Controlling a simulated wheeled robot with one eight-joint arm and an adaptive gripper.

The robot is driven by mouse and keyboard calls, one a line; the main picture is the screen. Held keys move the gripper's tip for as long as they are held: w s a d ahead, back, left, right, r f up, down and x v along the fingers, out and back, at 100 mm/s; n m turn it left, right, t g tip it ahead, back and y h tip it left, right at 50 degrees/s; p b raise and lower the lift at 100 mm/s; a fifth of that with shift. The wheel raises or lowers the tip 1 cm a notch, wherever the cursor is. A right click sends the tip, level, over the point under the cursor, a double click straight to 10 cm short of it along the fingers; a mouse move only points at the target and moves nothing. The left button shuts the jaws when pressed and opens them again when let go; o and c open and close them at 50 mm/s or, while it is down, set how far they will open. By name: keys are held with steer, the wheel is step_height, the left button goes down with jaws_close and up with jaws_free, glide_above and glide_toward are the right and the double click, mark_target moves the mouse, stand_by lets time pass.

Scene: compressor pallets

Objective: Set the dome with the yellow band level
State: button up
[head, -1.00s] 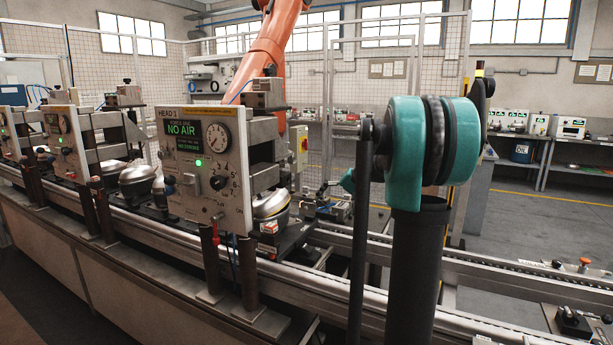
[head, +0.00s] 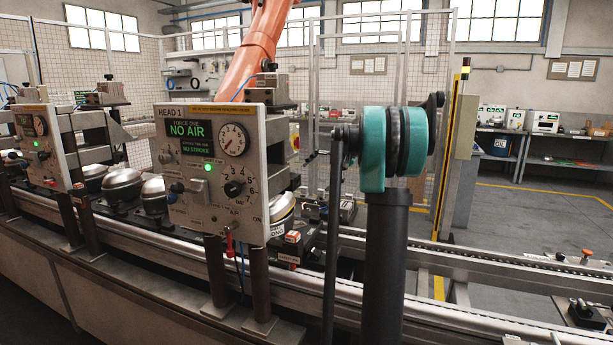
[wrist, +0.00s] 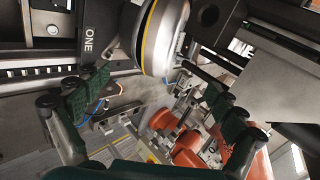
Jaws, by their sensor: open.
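The dome with the yellow band (wrist: 163,40) is a silver, rounded metal shell at the top of the wrist view, its band running along its left part. In the head view the dome (head: 281,207) shows only partly, behind the right edge of the HEAD 1 panel. Its seat is mostly hidden, so I cannot tell its exact tilt. My gripper (wrist: 156,88) is open and empty, with green-padded fingers to the left and right. The dome lies beyond the fingertips, between their directions, and appears apart from them. The gripper is not clear in the head view.
The HEAD 1 panel (head: 213,172) reads NO AIR and stands in front of the dome. Other silver domes (head: 122,186) sit to its left along the conveyor rail (head: 480,322). An orange robot arm (head: 257,45) rises behind. The floor at right is fairly clear.

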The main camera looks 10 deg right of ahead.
mark_target(286, 197)
steer(key=x, duration=1.7)
steer(key=shift+w+a+f, duration=0.1)
steer(key=shift+w+f, duration=0.05)
steer(key=shift+c, duration=0.2)
steer(key=c, duration=2)
steer(key=shift+r, duration=0.55)
steer(key=shift+c, duration=0.3)
steer(key=shift+a+f+t+y, duration=0.1)
steer(key=shift+a+t+y, duration=0.1)
steer(key=shift+y, duration=0.4)
steer(key=shift+a+t+y, duration=0.15)
steer(key=shift+t+y, duration=0.05)
steer(key=shift+y, duration=0.4)
steer(key=shift+c, duration=0.4)
steer(key=shift+a+t+y, duration=0.2)
steer(key=shift+a+y, duration=0.1)
steer(key=shift+y, duration=0.5)
steer(key=shift+a+t+y, duration=0.2)
steer(key=shift+a+y, duration=0.05)
steer(key=shift+y, duration=0.55)
